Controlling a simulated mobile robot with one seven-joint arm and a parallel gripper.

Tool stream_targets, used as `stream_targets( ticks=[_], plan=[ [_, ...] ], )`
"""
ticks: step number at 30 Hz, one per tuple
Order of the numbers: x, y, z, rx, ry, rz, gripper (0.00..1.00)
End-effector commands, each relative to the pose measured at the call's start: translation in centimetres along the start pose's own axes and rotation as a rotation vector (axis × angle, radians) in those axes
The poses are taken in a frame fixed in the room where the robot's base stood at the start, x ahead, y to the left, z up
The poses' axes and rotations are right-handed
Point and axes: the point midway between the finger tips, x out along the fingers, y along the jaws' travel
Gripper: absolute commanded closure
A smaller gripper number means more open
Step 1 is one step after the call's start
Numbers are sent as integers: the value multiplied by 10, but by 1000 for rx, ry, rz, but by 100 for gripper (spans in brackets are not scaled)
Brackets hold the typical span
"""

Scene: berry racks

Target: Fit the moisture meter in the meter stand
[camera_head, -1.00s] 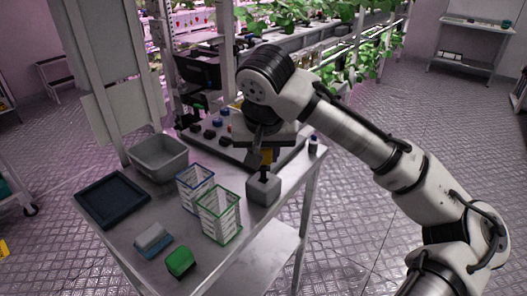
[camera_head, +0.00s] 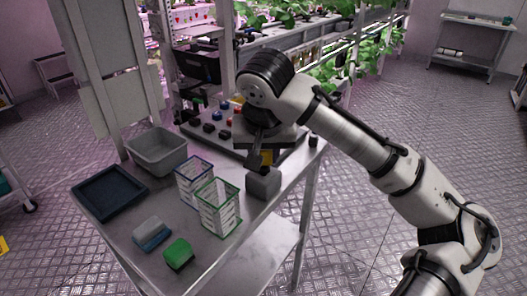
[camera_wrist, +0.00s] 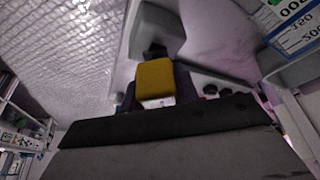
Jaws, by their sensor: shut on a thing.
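The moisture meter has a yellow body (camera_head: 266,157) with a dark lower part. My gripper (camera_head: 262,150) is shut on it from above. In the wrist view the yellow body (camera_wrist: 155,80) sits between the fingers, with its dark end (camera_wrist: 154,52) pointing at the grey block. The meter stand looks to be this grey block (camera_head: 263,185), standing on the bench directly below the meter. It also shows in the wrist view (camera_wrist: 158,28). The dark end meets the stand's top; how deep it sits is hidden.
On the bench (camera_head: 205,262) stand a green-rimmed basket (camera_head: 218,208), close left of the stand, and a blue-rimmed basket (camera_head: 194,181). A grey bin (camera_head: 155,150), dark tray (camera_head: 108,192), blue-grey sponge (camera_head: 151,234) and green block (camera_head: 178,254) lie left. A small dark bottle (camera_head: 313,141) stands right.

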Motion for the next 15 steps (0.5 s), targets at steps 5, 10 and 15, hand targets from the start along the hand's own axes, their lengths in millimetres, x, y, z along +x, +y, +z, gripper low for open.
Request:
stream_targets(
  ticks=[5,10,15],
  plan=[
    [6,0,2,0,0,-1,98],
    [11,0,4,0,0,-1,98],
    [11,0,4,0,0,0,56]
  ],
)
